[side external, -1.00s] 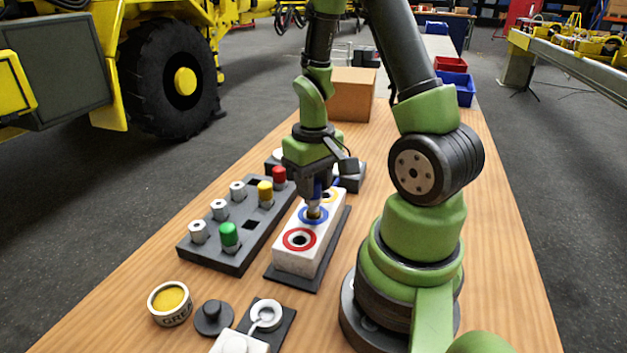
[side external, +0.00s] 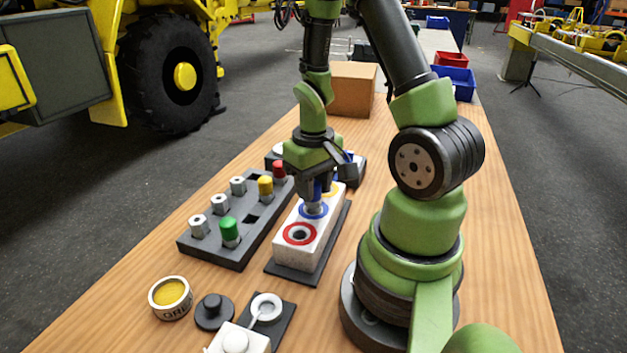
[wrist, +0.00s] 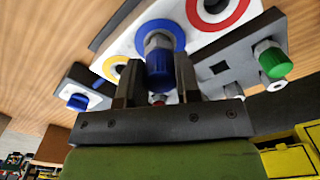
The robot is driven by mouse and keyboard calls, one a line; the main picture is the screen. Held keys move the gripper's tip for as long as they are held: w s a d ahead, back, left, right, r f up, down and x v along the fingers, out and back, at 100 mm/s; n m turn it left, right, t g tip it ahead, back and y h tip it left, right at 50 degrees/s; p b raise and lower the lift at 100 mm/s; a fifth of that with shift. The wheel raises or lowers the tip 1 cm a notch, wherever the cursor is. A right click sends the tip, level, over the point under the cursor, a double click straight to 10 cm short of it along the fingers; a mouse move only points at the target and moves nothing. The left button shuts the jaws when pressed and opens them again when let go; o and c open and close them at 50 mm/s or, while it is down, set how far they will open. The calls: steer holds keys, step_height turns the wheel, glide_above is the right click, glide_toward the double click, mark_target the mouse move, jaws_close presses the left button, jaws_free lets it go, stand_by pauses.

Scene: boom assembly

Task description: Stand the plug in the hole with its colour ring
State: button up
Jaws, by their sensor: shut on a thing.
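My gripper (side external: 317,190) is shut on the blue-capped plug (wrist: 160,68), pointing down at the white block (side external: 297,259). The plug's silver body (wrist: 158,43) stands inside the blue ring (side external: 313,211) of the middle hole, with its lower end hidden in the hole. It looks about upright, and part of the silver body still shows above the block. The blue ring also shows in the wrist view (wrist: 178,32). The red ring (side external: 299,234) circles an empty hole at the near end. The yellow ring (side external: 331,193) is at the far end, partly hidden by my gripper.
A dark rack (side external: 228,257) left of the block holds green (side external: 230,229), yellow (side external: 265,186) and red (side external: 279,170) capped plugs and silver pieces. A grease tin (side external: 170,298) and a black knobbed disc (side external: 214,311) sit in front. A cardboard box (side external: 352,90) stands behind.

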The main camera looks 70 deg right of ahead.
steer(key=shift+f, duration=0.15)
steer(key=o, duration=1)
steer(key=shift+r, duration=3.5)
steer(key=shift+w+a+r, duration=0.1)
steer(key=shift+r, duration=0.05)
steer(key=s+a+r+t, duration=0.1)
steer(key=a+r+t, duration=0.1)
steer(key=a+r, duration=0.3)
steer(key=s+a+r+n+t+y, duration=0.1)
steer(key=a+r+t, duration=0.1)
steer(key=a+r, duration=0.2)
steer(key=s+a+r+n+t+y, duration=0.1)
steer(key=a+r+t, duration=0.2)
steer(key=a+r, duration=0.2)
steer(key=shift+s+a+r, duration=0.3)
steer(key=shift+s+r, duration=0.1)
